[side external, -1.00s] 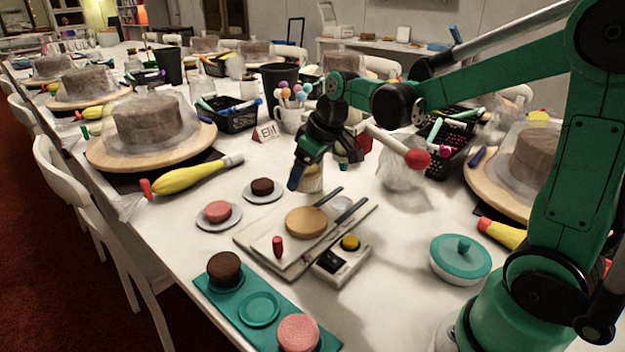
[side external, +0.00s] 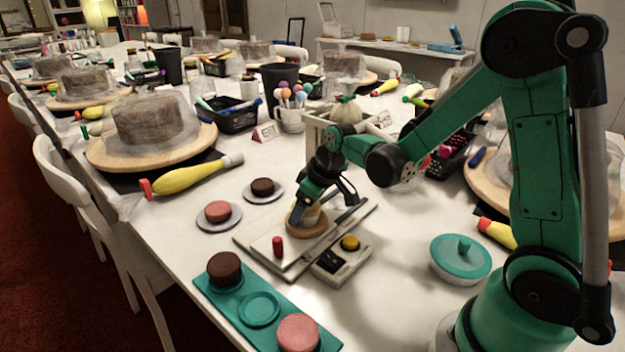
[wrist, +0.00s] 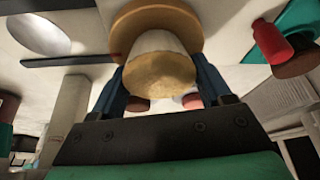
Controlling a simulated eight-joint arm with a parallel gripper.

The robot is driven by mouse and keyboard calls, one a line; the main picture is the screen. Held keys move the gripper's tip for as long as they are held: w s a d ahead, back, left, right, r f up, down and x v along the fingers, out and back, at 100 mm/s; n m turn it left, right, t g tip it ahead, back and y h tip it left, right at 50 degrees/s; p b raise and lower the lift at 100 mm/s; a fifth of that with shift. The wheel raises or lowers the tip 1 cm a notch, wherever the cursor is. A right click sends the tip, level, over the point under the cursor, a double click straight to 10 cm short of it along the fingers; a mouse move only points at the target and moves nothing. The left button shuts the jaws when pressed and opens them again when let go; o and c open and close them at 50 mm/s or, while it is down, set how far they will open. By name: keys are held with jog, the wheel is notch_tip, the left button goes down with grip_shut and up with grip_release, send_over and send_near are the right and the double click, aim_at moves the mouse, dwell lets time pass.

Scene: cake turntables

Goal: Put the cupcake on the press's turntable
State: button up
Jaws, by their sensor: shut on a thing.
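The cupcake (wrist: 158,75), pale with a golden-brown face, is between the two blue fingers of my gripper (wrist: 160,66) in the wrist view. In the side external view the cupcake (side external: 311,214) is partly hidden by my gripper (side external: 306,213), which points down over the press (side external: 263,246). The press's round tan turntable (side external: 296,231) is directly below the cupcake and also shows behind it in the wrist view (wrist: 150,17). The cupcake is at or just above the turntable's surface; I cannot tell whether they touch.
The press has a red knob (side external: 277,246), dark rails and a control box (side external: 333,263) with a yellow button. A teal tray (side external: 243,327) with brown and pink cakes is in front. Two small plates with cakes stand left, a teal lidded dish (side external: 461,262) right, a white crate (side external: 318,148) behind.

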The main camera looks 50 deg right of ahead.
jog(key=o, duration=1.4)
jog(key=shift+f, duration=0.1)
jog(key=shift+c, duration=0.2)
jog(key=a+v, duration=0.1)
jog(key=v, duration=1.1)
jog(key=s+a+f+m+t, duration=0.1)
jog(key=s+a+m+t, duration=0.1)
jog(key=s+a, duration=0.3)
jog(key=shift+a+f+t+h, duration=0.2)
jog(key=shift+t+h, duration=0.1)
jog(key=shift+h, duration=0.1)
jog(key=shift+s, duration=0.1)
